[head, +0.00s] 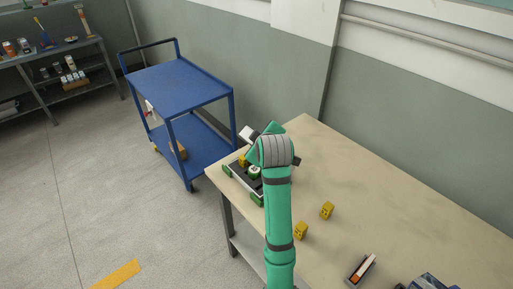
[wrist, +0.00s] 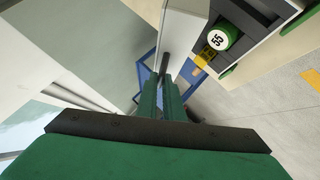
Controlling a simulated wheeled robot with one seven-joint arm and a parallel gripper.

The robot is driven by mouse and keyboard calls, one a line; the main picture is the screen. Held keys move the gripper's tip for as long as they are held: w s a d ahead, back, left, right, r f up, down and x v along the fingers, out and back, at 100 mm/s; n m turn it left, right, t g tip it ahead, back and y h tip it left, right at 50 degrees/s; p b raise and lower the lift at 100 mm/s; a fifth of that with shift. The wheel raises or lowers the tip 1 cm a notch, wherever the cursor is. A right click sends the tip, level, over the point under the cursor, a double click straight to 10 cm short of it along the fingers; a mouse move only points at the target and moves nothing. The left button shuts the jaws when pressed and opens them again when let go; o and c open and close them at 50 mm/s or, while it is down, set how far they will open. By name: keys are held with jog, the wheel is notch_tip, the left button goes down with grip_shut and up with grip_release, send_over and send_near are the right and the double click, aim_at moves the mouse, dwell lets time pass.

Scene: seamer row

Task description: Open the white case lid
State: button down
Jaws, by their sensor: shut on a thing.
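The white case (head: 239,178) stands open at the far left corner of the table, partly hidden by my arm. Inside it, the wrist view shows a green-and-white cylinder (wrist: 220,38) marked 55 and a yellow block (wrist: 204,57). Its white lid (wrist: 185,32) stands raised on edge, away from the case's opening. My gripper (wrist: 166,84) is shut at the lid, around a dark bar-like part of it; the exact contact is hard to see. In the head view my gripper (head: 270,133) is above the case, its fingertips hidden.
Two yellow blocks (head: 327,210) (head: 301,230) stand on the beige table (head: 400,220). A small open box (head: 360,269) with an orange item and a dark blue object (head: 432,282) are at its near edge. A blue cart (head: 180,85) stands beyond the table. Table right of the case is mostly clear.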

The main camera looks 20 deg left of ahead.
jog(key=shift+w+d+r, duration=0.2)
jog(key=shift+w+d, duration=0.1)
jog(key=shift+w, duration=0.15)
jog(key=shift+w+d+r, duration=0.15)
jog(key=shift+w+d, duration=0.1)
jog(key=shift+w, duration=0.15)
jog(key=c, duration=1.9)
grip_release()
jog(key=v, duration=1.1)
jog(key=shift+w, duration=0.1)
